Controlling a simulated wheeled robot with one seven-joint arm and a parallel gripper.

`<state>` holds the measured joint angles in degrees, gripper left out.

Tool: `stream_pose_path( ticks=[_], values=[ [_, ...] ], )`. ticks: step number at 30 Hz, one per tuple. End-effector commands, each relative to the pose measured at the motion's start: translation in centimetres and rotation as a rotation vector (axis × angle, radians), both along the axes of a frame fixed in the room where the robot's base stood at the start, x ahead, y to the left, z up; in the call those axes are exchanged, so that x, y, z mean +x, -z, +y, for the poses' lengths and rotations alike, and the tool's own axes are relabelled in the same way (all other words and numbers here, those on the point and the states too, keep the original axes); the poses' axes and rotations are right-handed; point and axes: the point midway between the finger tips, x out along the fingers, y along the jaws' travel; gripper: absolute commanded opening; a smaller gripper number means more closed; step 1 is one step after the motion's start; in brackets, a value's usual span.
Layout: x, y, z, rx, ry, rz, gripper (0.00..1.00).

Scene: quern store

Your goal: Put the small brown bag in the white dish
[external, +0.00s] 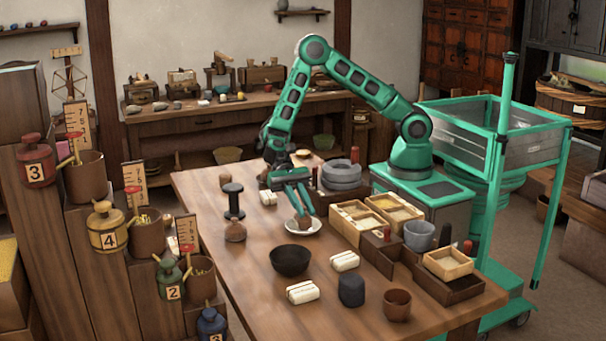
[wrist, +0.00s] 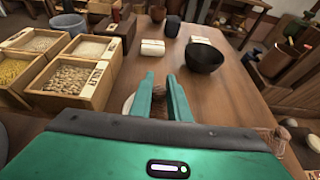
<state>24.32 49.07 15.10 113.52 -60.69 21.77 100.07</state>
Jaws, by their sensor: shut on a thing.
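The small brown bag (external: 304,222) is between the fingertips of my gripper (external: 297,213), which is shut on it. In the external view it is over the middle of the white dish (external: 316,228), low down; I cannot tell whether it touches the dish. In the wrist view the bag (wrist: 159,91) shows only in part between the green fingers of my gripper (wrist: 162,88). Most of the dish (wrist: 127,104) is hidden there behind the gripper, with a bit of rim showing at the left.
A black bowl (external: 290,260) stands in front of the dish. Wooden boxes of grain (external: 357,228) stand close on the right. White wrapped blocks (external: 303,292), a dark jar (external: 351,291) and a brown cup (external: 397,304) stand nearer the front. A black spool-like thing (external: 233,200) is at the left.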

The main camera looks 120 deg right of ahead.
Motion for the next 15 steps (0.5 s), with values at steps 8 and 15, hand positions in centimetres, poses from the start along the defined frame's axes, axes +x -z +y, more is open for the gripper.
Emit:
stream_pose_path(
  ticks=[8, 15],
  values=[
    [0.01, 0.35, 0.00, 0.000, 0.000, 0.000, 0.35],
    [0.01, 0.29, 0.00, 0.000, 0.000, 0.000, 0.35]
  ],
)
